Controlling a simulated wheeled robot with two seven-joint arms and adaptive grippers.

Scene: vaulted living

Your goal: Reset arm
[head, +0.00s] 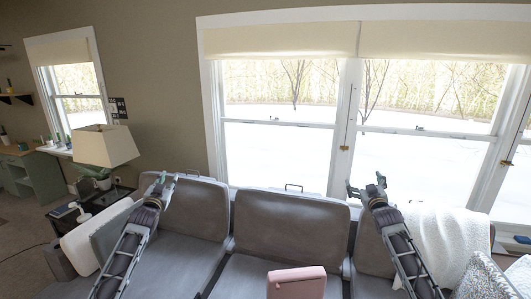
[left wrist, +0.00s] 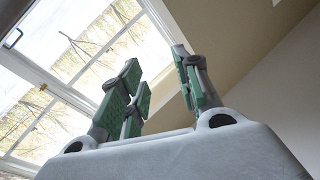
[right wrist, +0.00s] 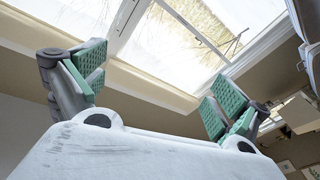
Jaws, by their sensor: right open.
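My left gripper (head: 163,184) is raised in front of the back of the grey sofa (head: 190,208), on the left in the head view. In the left wrist view its green-padded fingers (left wrist: 160,90) stand apart with nothing between them. My right gripper (head: 367,187) is raised at about the same height to the right, before the sofa back and the window. In the right wrist view its fingers (right wrist: 160,88) are spread wide and empty. Both arms reach up and forward from the bottom of the head view.
A pink object (head: 297,282) stands at the bottom centre. A lamp (head: 103,146) stands on a dark side table at the left. A white throw (head: 440,238) hangs over the sofa at the right, near my right arm. A large window (head: 290,130) lies behind the sofa.

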